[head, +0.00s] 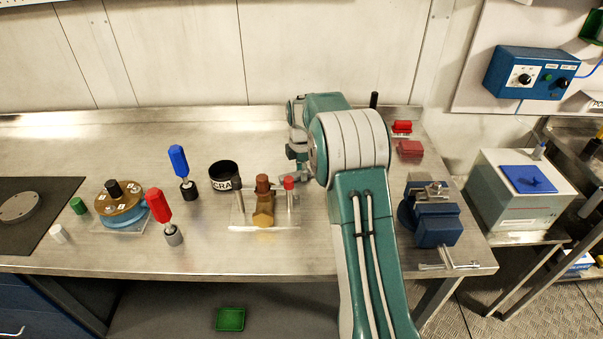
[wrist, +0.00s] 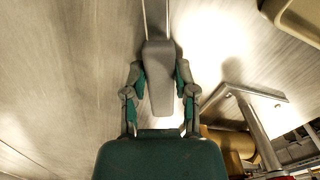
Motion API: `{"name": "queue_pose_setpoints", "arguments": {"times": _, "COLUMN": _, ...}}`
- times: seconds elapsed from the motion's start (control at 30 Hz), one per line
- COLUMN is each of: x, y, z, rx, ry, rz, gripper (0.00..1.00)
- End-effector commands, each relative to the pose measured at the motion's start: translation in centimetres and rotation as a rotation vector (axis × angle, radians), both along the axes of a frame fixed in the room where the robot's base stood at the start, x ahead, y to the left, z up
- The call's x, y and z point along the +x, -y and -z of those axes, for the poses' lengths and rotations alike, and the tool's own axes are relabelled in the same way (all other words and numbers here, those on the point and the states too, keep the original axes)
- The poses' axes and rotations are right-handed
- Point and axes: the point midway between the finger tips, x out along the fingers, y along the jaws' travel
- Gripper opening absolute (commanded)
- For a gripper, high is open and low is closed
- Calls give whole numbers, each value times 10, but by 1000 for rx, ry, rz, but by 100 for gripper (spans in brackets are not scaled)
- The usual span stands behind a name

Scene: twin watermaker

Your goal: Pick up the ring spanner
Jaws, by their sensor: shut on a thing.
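In the wrist view my gripper (wrist: 162,88) is shut on a grey piece, which I take to be the ring spanner (wrist: 158,60). Its thick grey end lies between the two fingers, and a thin shaft runs up out of the picture. No ring end shows. In the head view my gripper (head: 296,158) is over the bench, left of my arm's big joint and just right of the brass valve fixture. My arm hides much of that spot, and I cannot make out the spanner there.
The brass fitting (head: 263,212) stands on a plate beside my gripper, with a red-capped post (head: 289,184). A black cup (head: 224,175) and upright blue (head: 179,161) and red (head: 158,206) handled tools are left. A blue vice (head: 432,222) is right. The back-left bench is clear.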

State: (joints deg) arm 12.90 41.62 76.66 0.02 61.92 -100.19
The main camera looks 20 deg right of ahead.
Motion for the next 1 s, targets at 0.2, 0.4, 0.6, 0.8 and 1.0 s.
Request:
{"name": "queue_pose_setpoints", "arguments": {"times": 0.2, "x": -3, "y": 3, "z": -34, "rx": -1, "ry": 8, "rz": 2, "gripper": 0}}
{"name": "queue_pose_setpoints", "arguments": {"times": 0.4, "x": -34, "y": 21, "z": -77, "rx": -2, "ry": 10, "rz": 3, "gripper": 0}}
{"name": "queue_pose_setpoints", "arguments": {"times": 0.6, "x": -76, "y": 45, "z": -105, "rx": -2, "ry": 6, "rz": 5, "gripper": 0}}
{"name": "queue_pose_setpoints", "arguments": {"times": 0.8, "x": -108, "y": 63, "z": -120, "rx": -1, "ry": 5, "rz": 3, "gripper": 0}}
{"name": "queue_pose_setpoints", "arguments": {"times": 1.0, "x": -120, "y": 70, "z": -126, "rx": -1, "ry": 4, "rz": 1, "gripper": 0}}
